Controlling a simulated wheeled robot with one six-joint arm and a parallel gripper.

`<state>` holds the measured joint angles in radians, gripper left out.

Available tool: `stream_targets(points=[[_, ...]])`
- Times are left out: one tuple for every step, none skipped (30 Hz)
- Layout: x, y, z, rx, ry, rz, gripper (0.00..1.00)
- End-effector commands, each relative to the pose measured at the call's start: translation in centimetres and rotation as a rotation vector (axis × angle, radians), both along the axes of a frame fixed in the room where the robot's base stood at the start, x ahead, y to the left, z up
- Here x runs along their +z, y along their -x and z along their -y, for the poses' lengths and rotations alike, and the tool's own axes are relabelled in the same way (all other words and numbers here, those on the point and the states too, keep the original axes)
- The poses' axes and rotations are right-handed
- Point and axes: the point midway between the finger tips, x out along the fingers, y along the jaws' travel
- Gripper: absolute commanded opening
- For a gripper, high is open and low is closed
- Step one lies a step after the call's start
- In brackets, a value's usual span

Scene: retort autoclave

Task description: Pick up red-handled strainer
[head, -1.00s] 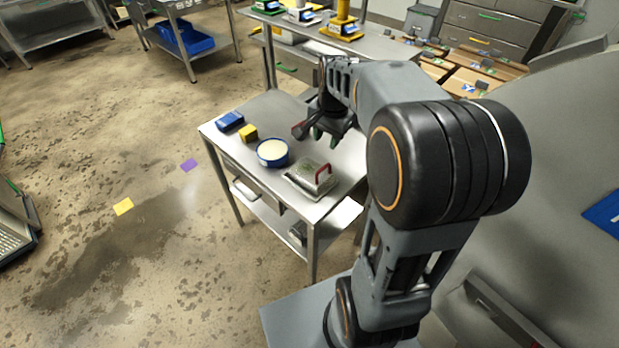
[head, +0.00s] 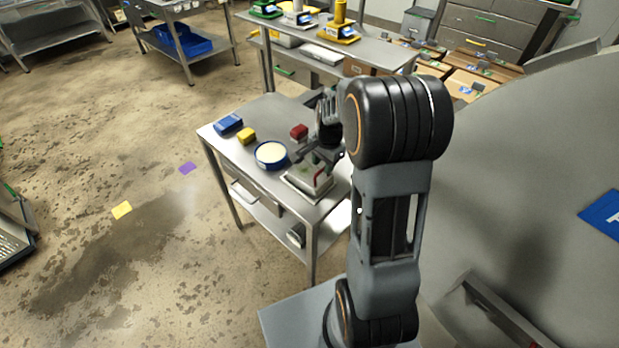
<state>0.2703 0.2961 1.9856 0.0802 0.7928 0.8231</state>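The red-handled strainer (head: 303,187) lies on the steel table (head: 236,154), near its front right edge. It is a flat, pale rectangular piece with an upright red handle (head: 318,176). My gripper (head: 312,164) is just above the strainer, close to the handle. My arm's wrist hides part of the gripper, and I cannot tell whether the fingers touch the handle or how far apart they are.
A round blue tub with pale contents (head: 271,154), a yellow block (head: 246,136), a blue box (head: 228,124) and a red block (head: 299,131) stand on the same table. A shelf with coloured items (head: 330,45) stands behind. The floor at left is open.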

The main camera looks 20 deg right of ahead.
Motion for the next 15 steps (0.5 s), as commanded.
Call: stream_targets(points=[[-0.7, 0.1, -0.1, 0.000, -0.001, -0.005, 0.38], [-1.1, 0.1, -0.1, 0.000, -0.002, -0.006, 0.38], [-1.6, 0.1, -0.2, 0.001, -0.001, -0.004, 0.38], [-2.0, 0.0, -0.2, 0.001, -0.001, -0.005, 0.38], [-2.4, 0.0, -0.2, 0.001, -0.001, -0.004, 0.38], [-2.7, -0.1, -0.2, 0.001, -0.001, -0.003, 0.38], [-3.0, -0.1, -0.2, 0.001, -0.001, -0.003, 0.38], [-3.2, -0.1, -0.2, 0.001, 0.000, -0.002, 0.38], [-3.4, -0.1, -0.2, 0.001, 0.000, -0.001, 0.38], [-3.5, -0.1, -0.2, 0.001, 0.000, -0.001, 0.38], [-3.5, -0.2, -0.2, 0.001, 0.000, 0.000, 0.38], [-3.6, -0.2, -0.2, 0.001, 0.000, 0.000, 0.38], [-3.6, -0.2, -0.2, 0.001, 0.000, 0.000, 0.38], [-3.6, -0.2, -0.2, 0.001, 0.000, 0.000, 0.38], [-3.6, -0.2, -0.2, 0.001, 0.000, 0.000, 0.38]])
